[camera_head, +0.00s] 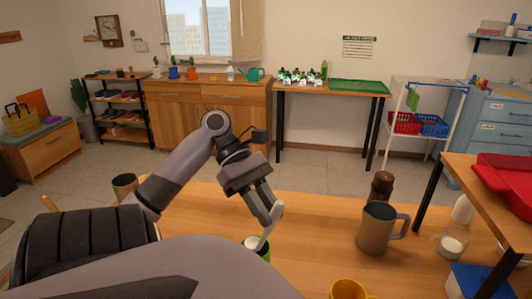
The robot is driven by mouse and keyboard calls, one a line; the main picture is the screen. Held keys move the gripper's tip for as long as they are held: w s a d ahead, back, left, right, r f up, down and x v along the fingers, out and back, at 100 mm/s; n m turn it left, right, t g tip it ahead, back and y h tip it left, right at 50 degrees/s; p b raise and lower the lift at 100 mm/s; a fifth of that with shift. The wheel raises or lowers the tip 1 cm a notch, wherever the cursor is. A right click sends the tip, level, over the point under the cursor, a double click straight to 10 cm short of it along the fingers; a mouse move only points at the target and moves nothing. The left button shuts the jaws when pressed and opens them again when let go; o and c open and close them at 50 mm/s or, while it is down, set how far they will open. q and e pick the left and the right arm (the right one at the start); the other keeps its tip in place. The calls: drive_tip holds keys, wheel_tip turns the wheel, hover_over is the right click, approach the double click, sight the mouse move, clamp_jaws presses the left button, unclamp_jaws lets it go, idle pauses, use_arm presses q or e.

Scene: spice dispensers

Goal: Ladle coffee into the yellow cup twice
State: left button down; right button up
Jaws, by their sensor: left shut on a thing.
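My left gripper (268,214) is over the wooden table, shut on a white ladle (267,236). The ladle slants down toward a green-sided container (264,252) with a pale top. My arm hides much of this container, and I cannot tell whether the ladle's end is inside it. The yellow cup (348,291) stands at the bottom edge, to the right of the container, and is partly cut off. A dark brown jar (381,187) stands farther back; I cannot tell which container holds coffee. My right gripper is not in view.
A grey-brown mug (376,229) stands right of my gripper. A dark cup (125,185) is at the left. The table (318,222) is clear between gripper and mug.

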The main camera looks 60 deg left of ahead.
use_arm(q)
drive_tip(key=shift+f, duration=1.75)
drive_tip(key=shift+r+p, duration=0.4)
drive_tip(key=shift+r, duration=3.9)
drive_tip(key=shift+w+d, duration=7.05)
drive_tip(key=shift+d, duration=2.3)
drive_tip(key=shift+f, duration=3.45)
drive_tip(key=s+d+f+m+t+b, duration=0.1)
drive_tip(key=s+f+m+t+b, duration=0.2)
drive_tip(key=s, duration=0.4)
drive_tip(key=s+d+f+m+t+b, duration=0.2)
drive_tip(key=s+f+m+t+b, duration=0.2)
drive_tip(key=s+f+m+t, duration=0.1)
drive_tip(key=shift+s+f+m+t, duration=0.4)
drive_tip(key=shift+s+f+t, duration=0.25)
drive_tip(key=shift+s+t, duration=0.6)
